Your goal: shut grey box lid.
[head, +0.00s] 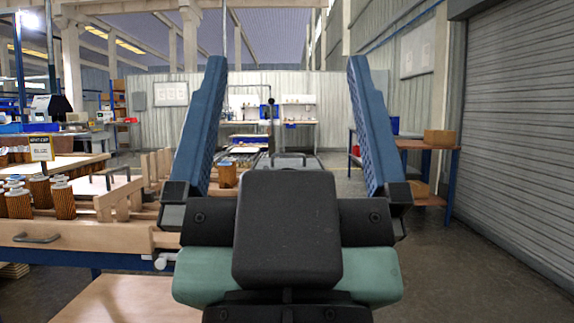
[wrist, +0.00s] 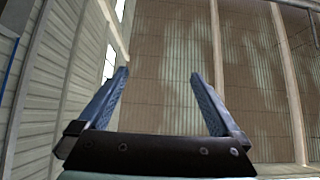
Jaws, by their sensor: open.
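My gripper (head: 287,62) is raised in front of the head camera, with its two blue fingers spread wide and nothing between them. In the wrist view, the open fingers (wrist: 159,74) point towards a high wall, and no box is in sight. I cannot clearly make out the grey box or its lid. A low grey shape with a bar (head: 296,158) shows between the fingers in the head view, just above the dark gripper body. The gripper hides most of it, so I cannot tell whether it is the box.
A wooden bench tray (head: 88,236) at left holds several orange-brown filter cartridges (head: 62,200) and a small sign (head: 41,148). Another cartridge (head: 227,174) stands near the left finger. A blue-legged table (head: 420,144) with a cardboard box (head: 438,138) stands at right. Floor at right is clear.

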